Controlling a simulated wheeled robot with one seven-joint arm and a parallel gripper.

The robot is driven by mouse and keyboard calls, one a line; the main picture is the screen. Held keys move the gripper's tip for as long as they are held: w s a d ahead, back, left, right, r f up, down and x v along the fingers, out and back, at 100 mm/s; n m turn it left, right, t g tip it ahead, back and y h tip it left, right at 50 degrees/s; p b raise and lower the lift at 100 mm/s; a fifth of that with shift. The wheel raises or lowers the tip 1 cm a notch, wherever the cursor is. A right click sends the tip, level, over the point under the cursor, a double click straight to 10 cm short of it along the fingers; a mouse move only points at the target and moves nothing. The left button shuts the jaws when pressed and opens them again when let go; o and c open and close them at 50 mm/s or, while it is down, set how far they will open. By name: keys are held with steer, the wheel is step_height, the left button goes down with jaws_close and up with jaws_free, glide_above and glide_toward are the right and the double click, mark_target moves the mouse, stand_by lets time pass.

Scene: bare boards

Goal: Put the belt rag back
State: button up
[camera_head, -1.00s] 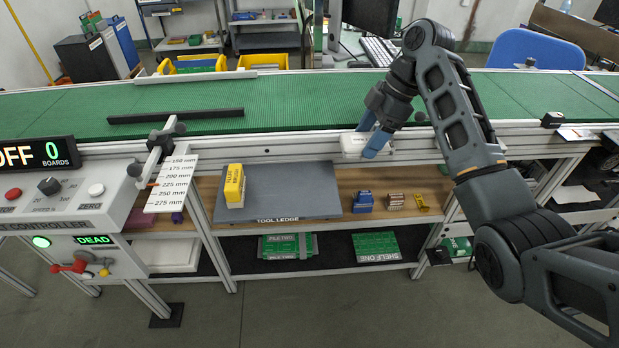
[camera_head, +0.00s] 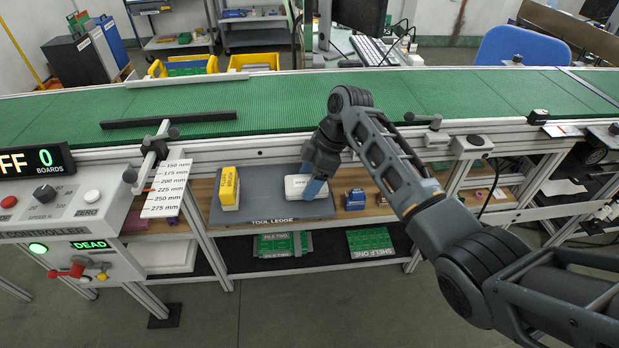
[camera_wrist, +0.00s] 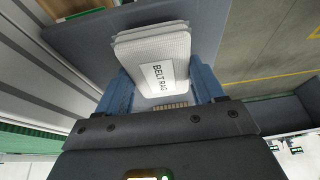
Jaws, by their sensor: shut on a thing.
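The belt rag (camera_head: 297,186) is a white folded cloth block; its label "BELT RAG" reads in the wrist view (camera_wrist: 157,72). My gripper (camera_head: 312,188) is shut on it, with a blue finger on each side in the wrist view (camera_wrist: 160,88). The rag is over the right part of the grey tool ledge (camera_head: 263,212). I cannot tell whether it touches the ledge surface. Part of the rag is hidden by a finger in the head view.
A yellow fluff brush (camera_head: 229,187) stands on the ledge's left part. A blue block (camera_head: 355,199) sits just right of the ledge. The conveyor's green belt (camera_head: 270,107) runs behind. The ledge between brush and rag is clear. Green boards (camera_head: 369,240) lie on the shelf below.

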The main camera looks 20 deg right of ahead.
steer(key=shift+f, duration=0.2)
steer(key=shift+f, duration=0.2)
steer(key=o, duration=1.1)
steer(key=shift+r, duration=0.1)
steer(key=b+v, duration=0.1)
steer(key=v, duration=1.1)
steer(key=shift+d+r, duration=0.1)
